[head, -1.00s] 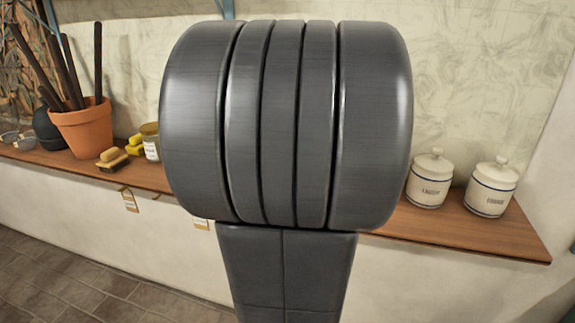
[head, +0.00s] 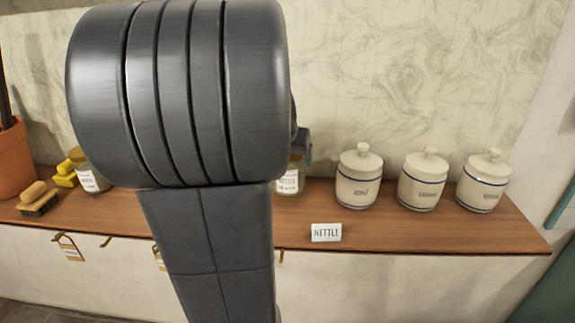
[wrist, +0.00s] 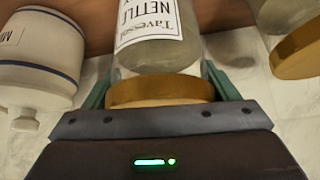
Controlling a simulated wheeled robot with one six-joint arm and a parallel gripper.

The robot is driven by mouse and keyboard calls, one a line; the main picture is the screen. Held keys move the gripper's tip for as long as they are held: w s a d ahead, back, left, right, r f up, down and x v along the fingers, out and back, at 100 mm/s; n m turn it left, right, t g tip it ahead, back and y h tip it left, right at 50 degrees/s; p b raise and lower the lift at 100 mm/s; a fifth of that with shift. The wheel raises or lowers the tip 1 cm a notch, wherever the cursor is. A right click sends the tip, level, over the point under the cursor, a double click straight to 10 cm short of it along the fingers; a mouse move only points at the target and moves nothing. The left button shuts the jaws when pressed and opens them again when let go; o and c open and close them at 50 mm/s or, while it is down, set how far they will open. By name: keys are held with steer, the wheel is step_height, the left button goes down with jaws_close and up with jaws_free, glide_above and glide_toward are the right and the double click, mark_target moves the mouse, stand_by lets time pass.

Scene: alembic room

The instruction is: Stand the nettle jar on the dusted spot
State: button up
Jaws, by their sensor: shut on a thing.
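The nettle jar (wrist: 150,45) is clear glass with a gold lid and a white label reading NETTLE. In the wrist view it is between the green fingers of my gripper (wrist: 160,72), which is shut on it near the lid. In the head view part of the jar (head: 288,181) shows beside my arm, over the shelf; the rest is hidden. I cannot tell whether its base touches the wood. A white card reading NETTLE (head: 326,232) stands at the shelf's front edge. I cannot make out the dusted spot.
Several white lidded jars, one here (head: 359,178), stand right on the wooden shelf (head: 420,232). A glass jar (head: 90,178), a brush (head: 38,198), yellow blocks (head: 66,174) and a terracotta pot (head: 12,160) are left. The wall is close behind. Tags hang below the shelf edge.

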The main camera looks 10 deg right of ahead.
steer(key=shift+f, duration=1.25)
steer(key=shift+f, duration=0.1)
steer(key=shift+f, duration=0.15)
steer(key=o, duration=1.1)
steer(key=shift+o, duration=0.2)
steer(key=shift+s+a+r, duration=0.1)
steer(key=shift+r, duration=0.5)
steer(key=v, duration=1.1)
steer(key=shift+s, duration=0.1)
